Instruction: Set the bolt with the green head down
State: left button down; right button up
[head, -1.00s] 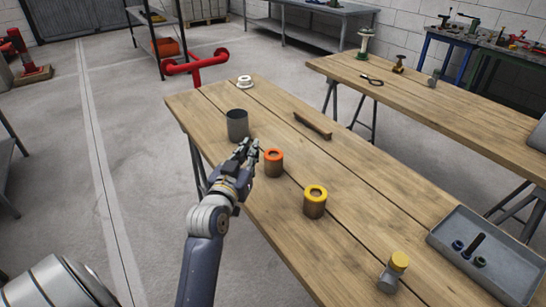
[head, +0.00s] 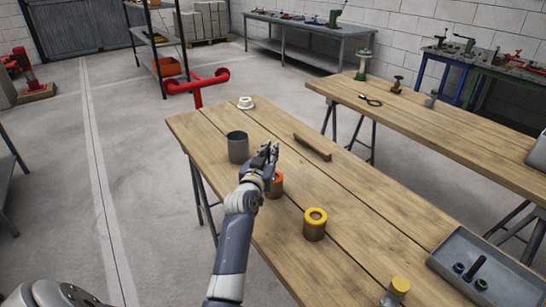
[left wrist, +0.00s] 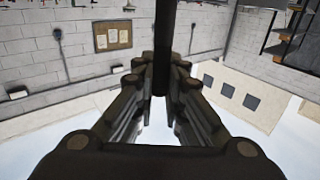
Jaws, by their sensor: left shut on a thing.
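In the head view my left gripper (head: 265,158) is above the near wooden table (head: 375,222), in front of the orange-rimmed cup and partly covering it. In the left wrist view its fingers (left wrist: 162,85) are shut on a dark, straight rod (left wrist: 165,40) that runs up out of the picture. The rod's head is hidden or out of view, and I see no green on it. In the head view the rod is too small to tell from the fingers. My right gripper is not in view.
On the table stand a grey cup (head: 238,147), an orange-rimmed cup (head: 278,186), a yellow-rimmed cup (head: 314,226) and a white ring (head: 245,103). A wooden bar (head: 312,148) lies behind the gripper. A yellow-topped piece (head: 399,286) and a grey tray (head: 437,262) are at the near right.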

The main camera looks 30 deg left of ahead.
pick_arm(q)
jog(key=shift+w+a, duration=0.1)
jog(key=shift+w, duration=0.4)
jog(key=f, duration=0.1)
jog(key=w+f+p, duration=0.1)
jog(key=f, duration=0.1)
jog(key=shift+w+a, duration=0.1)
jog(key=shift+a, duration=0.05)
jog(key=shift+f, duration=0.1)
jog(key=shift+f, duration=0.1)
jog(key=shift+f, duration=0.15)
jog(key=c, duration=1.7)
grip_release()
jog(key=shift+o, duration=0.2)
jog(key=shift+b, duration=0.3)
